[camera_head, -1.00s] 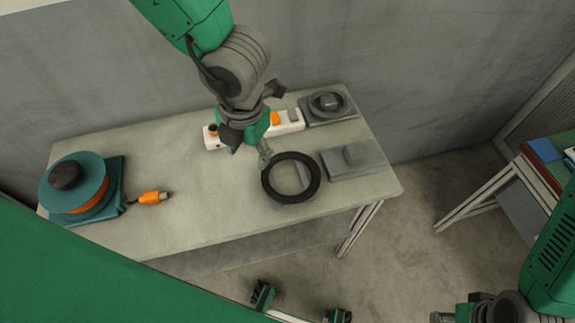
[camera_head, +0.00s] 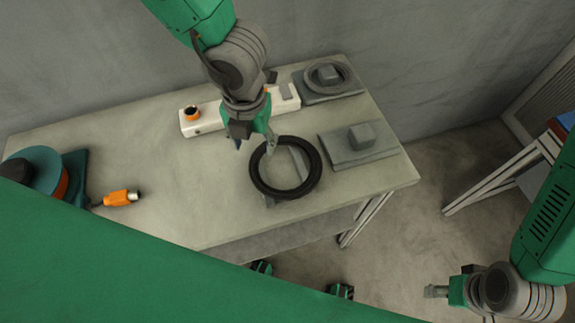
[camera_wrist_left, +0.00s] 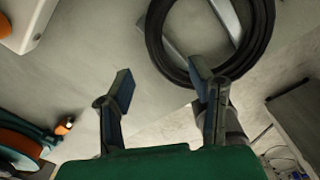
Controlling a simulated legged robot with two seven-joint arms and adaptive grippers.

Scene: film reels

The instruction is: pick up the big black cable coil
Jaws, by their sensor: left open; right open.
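My left gripper (camera_head: 254,146) is open at the coil's upper left edge. In the left wrist view, the left gripper's (camera_wrist_left: 163,82) right fingertip overlaps the lower edge of the coil (camera_wrist_left: 264,40), while the left fingertip is over bare table outside the ring. Contact cannot be told. My right gripper (camera_head: 434,292) is open and empty at the lower right, away from the table.
A white power strip (camera_head: 205,121) with an orange part lies behind. A grey base with a block (camera_head: 362,137) is right of the coil; a smaller grey coil (camera_head: 325,76) sits behind. The table's middle left is clear.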

